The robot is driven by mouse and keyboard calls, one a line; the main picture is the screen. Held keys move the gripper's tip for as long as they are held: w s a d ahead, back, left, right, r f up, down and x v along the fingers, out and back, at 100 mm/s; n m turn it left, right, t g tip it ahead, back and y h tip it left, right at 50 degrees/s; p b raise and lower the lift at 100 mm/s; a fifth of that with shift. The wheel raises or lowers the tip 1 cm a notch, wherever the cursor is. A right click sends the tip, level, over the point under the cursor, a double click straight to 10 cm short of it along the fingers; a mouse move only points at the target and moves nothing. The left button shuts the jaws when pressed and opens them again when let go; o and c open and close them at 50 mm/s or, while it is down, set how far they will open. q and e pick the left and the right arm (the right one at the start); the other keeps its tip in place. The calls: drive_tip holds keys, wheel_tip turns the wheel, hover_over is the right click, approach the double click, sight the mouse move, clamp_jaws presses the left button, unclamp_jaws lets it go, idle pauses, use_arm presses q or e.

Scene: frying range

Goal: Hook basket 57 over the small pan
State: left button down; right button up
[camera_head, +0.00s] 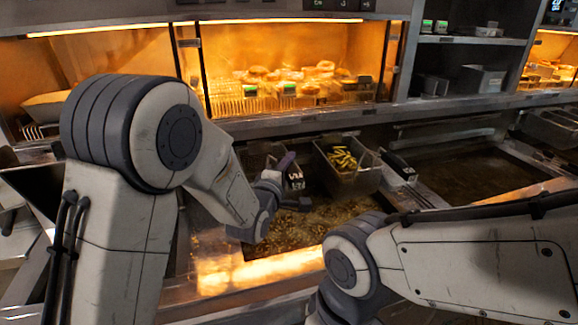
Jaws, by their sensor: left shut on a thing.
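My left gripper (283,197) is shut on a dark handle (287,161) with a black tag (295,178) beside it; the tag's marks are too small to read surely. A metal basket (260,150) shows partly behind it, mostly hidden by my left arm; I cannot tell if the handle belongs to it. A wire basket (352,187) with green-yellow pieces stands right of the gripper, over the back of a pan of oil (325,215) full of floating crumbs. A wider oil pan (450,178) lies further right. My right gripper is out of view; only its arm shows.
A second dark handle with a tag (398,166) lies between the two pans. A lit warming shelf (300,85) with food and green-labelled holders runs along the back. My right arm covers the front right.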

use_arm(q)
drive_tip(key=shift+f, duration=0.1)
drive_tip(key=c, duration=0.6)
unclamp_jaws()
drive_tip(key=shift+o, duration=0.2)
drive_tip(key=shift+f, duration=0.1)
